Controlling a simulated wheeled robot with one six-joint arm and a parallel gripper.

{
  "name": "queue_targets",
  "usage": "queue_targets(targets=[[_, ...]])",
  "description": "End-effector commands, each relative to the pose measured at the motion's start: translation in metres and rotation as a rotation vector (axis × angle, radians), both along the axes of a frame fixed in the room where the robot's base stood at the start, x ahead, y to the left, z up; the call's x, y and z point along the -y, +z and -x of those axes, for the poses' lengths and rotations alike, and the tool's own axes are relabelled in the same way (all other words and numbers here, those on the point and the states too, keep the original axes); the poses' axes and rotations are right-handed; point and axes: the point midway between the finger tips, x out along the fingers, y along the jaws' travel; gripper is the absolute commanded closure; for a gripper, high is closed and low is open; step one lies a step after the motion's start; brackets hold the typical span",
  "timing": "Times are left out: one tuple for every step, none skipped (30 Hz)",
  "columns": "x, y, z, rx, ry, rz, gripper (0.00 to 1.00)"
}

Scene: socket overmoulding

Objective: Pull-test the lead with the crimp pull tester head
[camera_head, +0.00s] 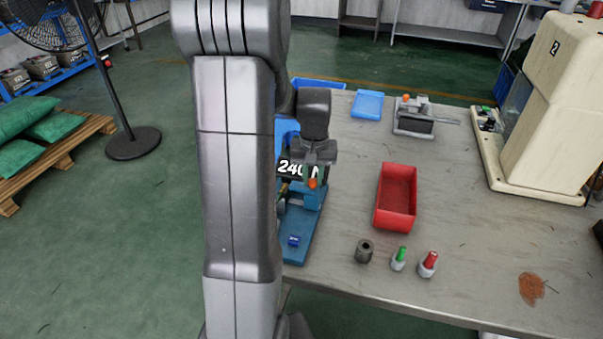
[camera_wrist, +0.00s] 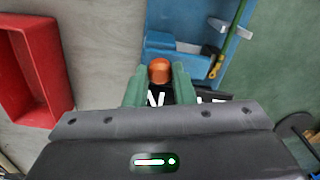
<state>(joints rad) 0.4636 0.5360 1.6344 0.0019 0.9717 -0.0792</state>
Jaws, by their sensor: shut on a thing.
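The blue pull tester (camera_head: 301,232) stands at the table's left edge, with a black display reading "240" in white; the rest is covered by my gripper. My gripper (camera_head: 313,178) is over the tester. Its green fingers (camera_wrist: 158,84) are shut on an orange-topped piece (camera_wrist: 159,71), whose orange end also shows in the head view (camera_head: 313,184). Whether this piece belongs to the tester is hidden. In the wrist view, a green lead (camera_wrist: 236,36) with a yellowish end lies along the blue body, beside a silver metal part (camera_wrist: 231,29).
A red bin (camera_head: 396,197) stands right of the tester. A dark cylinder (camera_head: 364,250), a green-topped piece (camera_head: 399,258) and a red-topped piece (camera_head: 428,264) stand in front of it. A blue tray (camera_head: 367,104), a grey fixture (camera_head: 413,118) and a cream machine (camera_head: 551,105) are farther back.

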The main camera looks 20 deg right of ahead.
Motion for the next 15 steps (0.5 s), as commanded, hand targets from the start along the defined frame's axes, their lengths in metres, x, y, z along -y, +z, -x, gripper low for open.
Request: queue_targets(targets=[[0.0034,0.0009,0.0019,0.001,-0.001,0.003,1.0],[0.0042,0.0009,0.0026,0.001,-0.001,0.003,1.0],[0.0048,0.0008,0.003,0.001,0.0,0.004,1.0],[0.0049,0.0008,0.0031,0.001,0.0,0.004,1.0],[0.0049,0.0008,0.0031,0.001,0.001,0.004,1.0],[0.0049,0.0008,0.0031,0.0,0.001,0.004,1.0],[0.005,0.0009,0.0031,0.0,0.001,0.004,1.0],[0.0051,0.0009,0.0032,-0.001,0.001,0.004,1.0],[0.0051,0.0009,0.0033,-0.001,0.001,0.004,1.0],[0.0051,0.0009,0.0033,-0.001,0.001,0.005,1.0],[0.0052,0.0009,0.0033,-0.001,0.001,0.005,0.71],[0.0051,0.0009,0.0034,-0.001,0.001,0.005,0.64],[0.005,0.0008,0.0033,-0.001,0.001,0.004,0.58],[0.0049,0.0008,0.0033,-0.001,0.001,0.004,0.55],[0.0047,0.0007,0.0032,-0.001,0.001,0.004,0.55]])
